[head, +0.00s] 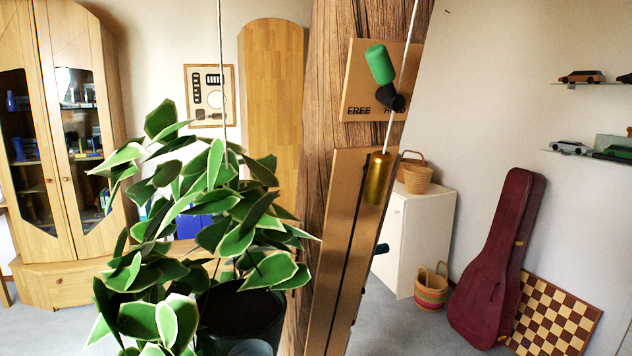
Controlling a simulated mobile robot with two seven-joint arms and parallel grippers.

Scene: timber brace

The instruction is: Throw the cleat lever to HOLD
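The cleat lever has a green grip (380,64) and a black base (390,98). It sits on a tan plate (353,90) high on the timber post (333,60). The grip tilts up and to the left from its base. A pale cord (403,80) runs down past the lever to a brass cylinder (378,180) on a long slotted board (345,190). Neither of my grippers shows.
A leafy plant (235,215) in a dark pot (240,312) fills the lower left, in front of the post's left side; a second cord (221,70) runs down to it. A dark peg (381,249) sticks out right of the board. A white cabinet (425,235) stands behind.

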